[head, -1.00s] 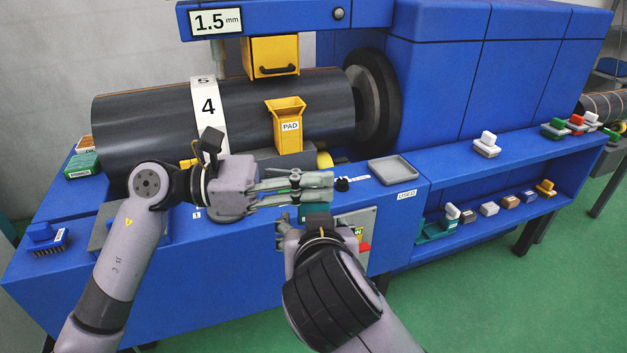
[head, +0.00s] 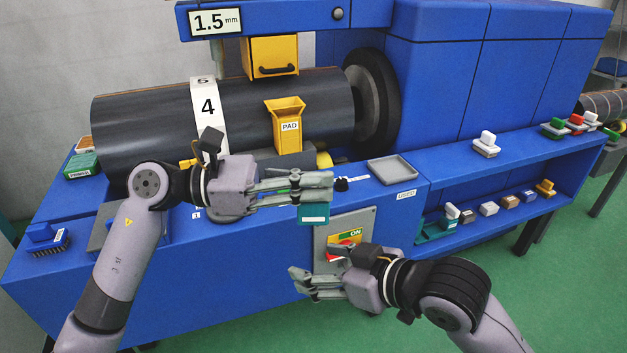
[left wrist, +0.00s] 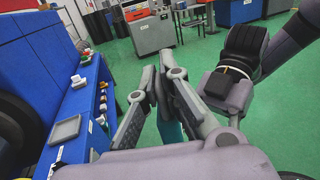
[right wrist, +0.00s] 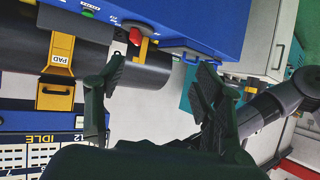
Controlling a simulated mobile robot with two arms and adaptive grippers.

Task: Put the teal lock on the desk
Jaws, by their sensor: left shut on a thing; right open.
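The teal lock (head: 313,214) is a small block with a pale label, hanging below the fingertips of my left gripper (head: 322,187). That gripper is shut on it and holds it in the air in front of the blue machine. In the left wrist view a strip of the teal lock (left wrist: 170,130) shows beside the fingers; the rest is hidden. In the right wrist view part of the teal lock (right wrist: 187,88) shows behind a finger. My right gripper (head: 312,268) is open and empty, lower and in front of the switch panel. I cannot tell which surface is the desk.
The switch panel (head: 325,237) with an ON label and red switch is just behind the right gripper. A grey tray (head: 393,170) lies on the blue ledge. A shelf (head: 480,228) at right holds several small blocks. Green floor (head: 560,290) is clear at lower right.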

